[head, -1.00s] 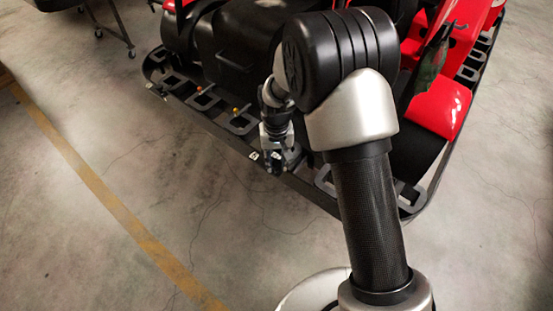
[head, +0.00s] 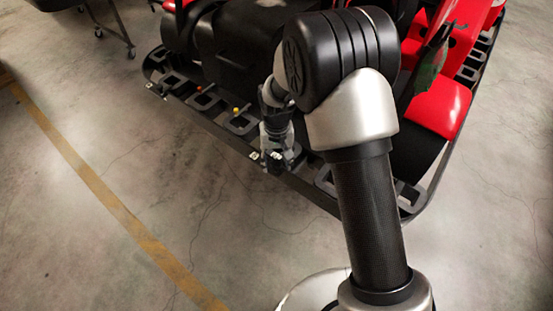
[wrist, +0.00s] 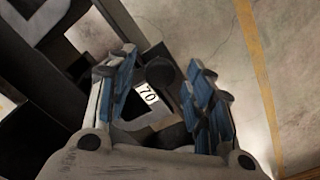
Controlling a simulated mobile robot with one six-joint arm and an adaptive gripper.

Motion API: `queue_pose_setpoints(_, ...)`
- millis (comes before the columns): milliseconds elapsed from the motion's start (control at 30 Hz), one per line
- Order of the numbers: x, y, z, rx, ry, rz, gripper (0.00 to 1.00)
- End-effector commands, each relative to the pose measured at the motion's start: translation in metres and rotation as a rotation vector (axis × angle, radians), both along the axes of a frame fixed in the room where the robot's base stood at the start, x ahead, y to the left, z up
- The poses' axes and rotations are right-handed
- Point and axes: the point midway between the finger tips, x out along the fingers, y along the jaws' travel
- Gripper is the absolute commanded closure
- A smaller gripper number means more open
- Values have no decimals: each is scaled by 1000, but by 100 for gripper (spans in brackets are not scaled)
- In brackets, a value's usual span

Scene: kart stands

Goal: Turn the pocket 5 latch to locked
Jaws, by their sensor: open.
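The kart stand's edge rail (head: 220,128) carries several grey pocket brackets, some with a small yellow or orange knob (head: 235,110). My gripper (head: 277,162) is at the rail's near edge, pointing down. In the wrist view, my gripper (wrist: 161,66) is open, with blue-padded fingers on both sides of a dark round-ended part (wrist: 158,72). A white label (wrist: 148,94) that seems to read "70" lies on a grey bracket (wrist: 150,125) between the fingers. I cannot tell whether the fingers touch the dark part. No pocket 5 number is readable, and the latch's setting is unclear.
A black and red kart (head: 260,45) sits on the stand just behind my gripper. My arm covers part of the rail's right side. A wheeled cart (head: 112,20) stands at the upper left. The concrete floor (head: 120,130) with a yellow line (head: 95,182) is clear.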

Motion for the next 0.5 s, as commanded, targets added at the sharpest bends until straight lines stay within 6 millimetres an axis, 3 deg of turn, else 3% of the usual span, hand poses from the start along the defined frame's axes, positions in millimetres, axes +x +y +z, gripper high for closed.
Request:
queue_pose_setpoints(167,1,0,18,1,-4,0,52)
queue_pose_setpoints(500,1,0,89,2,-5,0,52)
